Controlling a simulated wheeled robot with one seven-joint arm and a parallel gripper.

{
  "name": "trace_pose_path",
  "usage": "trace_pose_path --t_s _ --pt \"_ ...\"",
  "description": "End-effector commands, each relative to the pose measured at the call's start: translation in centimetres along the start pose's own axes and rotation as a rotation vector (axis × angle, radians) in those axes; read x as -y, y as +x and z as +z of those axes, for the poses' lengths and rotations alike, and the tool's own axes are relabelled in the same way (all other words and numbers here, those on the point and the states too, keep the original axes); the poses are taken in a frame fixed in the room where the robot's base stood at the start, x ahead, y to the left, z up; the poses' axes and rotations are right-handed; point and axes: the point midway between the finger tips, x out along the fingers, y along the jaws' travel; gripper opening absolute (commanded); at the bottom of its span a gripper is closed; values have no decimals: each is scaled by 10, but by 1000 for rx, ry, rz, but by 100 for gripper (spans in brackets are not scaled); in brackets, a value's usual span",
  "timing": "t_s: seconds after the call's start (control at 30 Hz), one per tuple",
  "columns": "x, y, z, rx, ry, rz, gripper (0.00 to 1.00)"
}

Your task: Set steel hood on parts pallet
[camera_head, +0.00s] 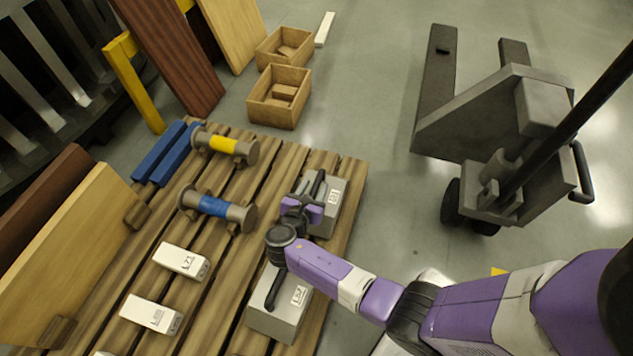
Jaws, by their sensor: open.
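Two grey steel hoods with dark bar handles and white labels sit at the right edge of the wooden parts pallet (218,285). The farther hood (327,222) is partly hidden by my gripper (308,203). The nearer hood (283,319) sits below my wrist, its handle partly covered by it. My purple gripper is open at the farther hood's dark handle. The picture does not clearly show whether the fingers touch the handle or stand around it.
Yellow-banded (224,146) and blue-banded (214,207) spools, blue bars (158,152) and white labelled blocks (181,261) occupy the pallet. Boards (65,255) lean at left. Wooden crates (279,96) stand behind. A pallet jack (490,140) stands right, with clear floor between.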

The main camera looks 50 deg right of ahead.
Motion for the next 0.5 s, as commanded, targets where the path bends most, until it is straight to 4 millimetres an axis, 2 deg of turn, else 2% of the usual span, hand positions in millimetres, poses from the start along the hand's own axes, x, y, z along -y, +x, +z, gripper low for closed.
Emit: trace_pose_path --t_s 0.1,0.3,0.5 --pt "-1 -28 5 0 -2 5 42" --pt "-1 -67 4 0 -2 4 42" --pt "0 -90 2 0 0 1 42"
